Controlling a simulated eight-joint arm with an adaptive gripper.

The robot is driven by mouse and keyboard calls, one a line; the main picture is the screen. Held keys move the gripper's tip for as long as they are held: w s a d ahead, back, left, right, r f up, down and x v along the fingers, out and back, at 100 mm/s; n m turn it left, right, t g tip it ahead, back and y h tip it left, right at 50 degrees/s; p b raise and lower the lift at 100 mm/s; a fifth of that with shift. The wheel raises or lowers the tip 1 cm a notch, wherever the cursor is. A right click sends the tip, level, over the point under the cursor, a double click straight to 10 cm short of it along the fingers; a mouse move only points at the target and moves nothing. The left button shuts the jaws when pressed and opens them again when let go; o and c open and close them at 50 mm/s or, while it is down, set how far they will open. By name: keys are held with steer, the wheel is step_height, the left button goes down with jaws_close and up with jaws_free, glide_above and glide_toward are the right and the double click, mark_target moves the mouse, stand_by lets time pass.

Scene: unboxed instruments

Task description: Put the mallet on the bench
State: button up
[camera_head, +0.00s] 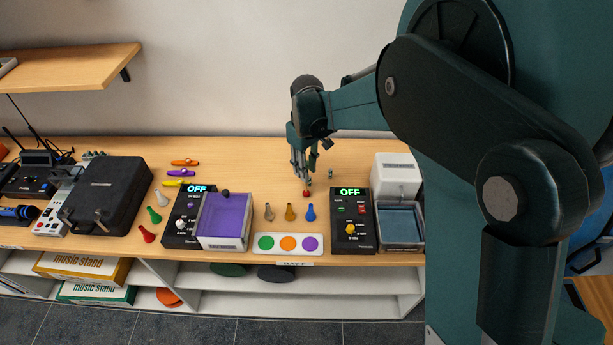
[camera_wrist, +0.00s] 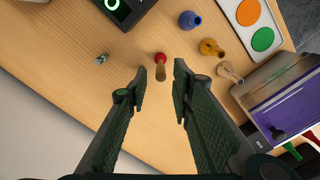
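A small mallet with a red head (camera_head: 306,194) and a wooden handle is at the wooden bench (camera_head: 257,174). In the wrist view the mallet (camera_wrist: 161,67) lies between and just beyond my fingertips, red head away from me. My gripper (camera_head: 306,180) points down over it in the head view and hides its handle. In the wrist view my gripper (camera_wrist: 160,70) is open, with gaps on both sides of the handle. I cannot tell whether the mallet touches the bench.
A small grey piece (camera_head: 330,174) stands close right of my gripper. In front are blue (camera_head: 310,212) and amber (camera_head: 290,212) pieces, a coloured-dot panel (camera_head: 288,254), a purple-lined clear box (camera_head: 222,239) and a black OFF unit (camera_head: 351,240). Bare wood lies left of my gripper.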

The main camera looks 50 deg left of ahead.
steer(key=shift+r, duration=3.2)
steer(key=shift+d, duration=0.1)
steer(key=w+d+r+m+t+y, duration=0.15)
steer(key=w+d+r, duration=0.3)
steer(key=d, duration=0.55)
steer(key=w+d+r+m, duration=0.3)
steer(key=d+r, duration=0.2)
steer(key=d, duration=0.5)
steer(key=w+d+r+m, duration=0.2)
steer(key=w+d+r, duration=0.25)
steer(key=d, duration=0.55)
steer(key=s+d+r+m+t, duration=0.1)
steer(key=d+r+m, duration=0.1)
steer(key=d, duration=0.8)
steer(key=s+d+r+m+t, duration=0.1)
steer(key=d+r+m, duration=0.1)
steer(key=d, duration=0.8)
steer(key=s+d+f+m+t, duration=0.1)
steer(key=s+d, duration=0.5)
steer(key=d, duration=0.6)
steer(key=s+d+f+m+t+h, duration=0.1)
steer(key=s+d+m, duration=0.5)
steer(key=d, duration=0.6)
steer(key=shift+s+d+f+t, duration=0.2)
steer(key=shift+s+f+t, duration=0.45)
steer(key=shift+t, duration=0.2)
